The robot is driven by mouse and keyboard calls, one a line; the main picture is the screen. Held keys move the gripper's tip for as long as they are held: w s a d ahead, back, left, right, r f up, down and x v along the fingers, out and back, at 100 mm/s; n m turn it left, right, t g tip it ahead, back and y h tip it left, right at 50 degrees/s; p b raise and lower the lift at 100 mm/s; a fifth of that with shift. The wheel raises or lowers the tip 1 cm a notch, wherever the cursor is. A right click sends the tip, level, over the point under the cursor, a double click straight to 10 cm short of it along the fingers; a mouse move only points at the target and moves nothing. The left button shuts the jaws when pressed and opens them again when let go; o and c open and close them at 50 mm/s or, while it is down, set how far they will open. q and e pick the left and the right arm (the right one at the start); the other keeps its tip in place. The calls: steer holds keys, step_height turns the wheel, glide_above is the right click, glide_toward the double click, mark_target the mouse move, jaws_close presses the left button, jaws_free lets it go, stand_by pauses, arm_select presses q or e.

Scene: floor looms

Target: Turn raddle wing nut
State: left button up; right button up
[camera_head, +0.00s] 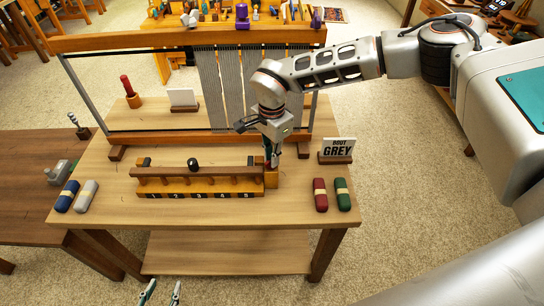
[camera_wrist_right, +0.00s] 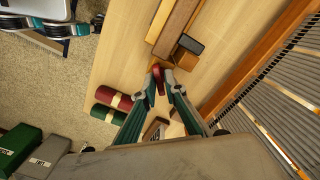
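The raddle (camera_head: 200,187), a wooden bar with numbered places on its front, lies on the table in front of the loom. A small red piece, which looks like the wing nut (camera_wrist_right: 158,78), is at its right end. My right gripper (camera_head: 273,163) points down there. In the right wrist view its fingertips (camera_wrist_right: 157,88) close in on both sides of the red piece and appear to touch it. In the head view the fingers mostly hide this piece. My left gripper (camera_head: 166,284) is at the bottom edge, its two fingers apart and empty, in front of the table.
The loom (camera_head: 185,41) with grey warp threads stands behind the raddle. A "BOUT GREY" sign (camera_head: 337,150), a red spool (camera_head: 320,194) and a green spool (camera_head: 342,194) are to the right. Blue (camera_head: 67,196) and grey (camera_head: 86,195) spools are at left. The front tabletop is clear.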

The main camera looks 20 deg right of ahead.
steer(key=shift+o, duration=0.6)
steer(key=shift+r, duration=0.1)
step_height(320, 180, up, 12)
steer(key=shift+s, duration=0.1)
stand_by(0.5)
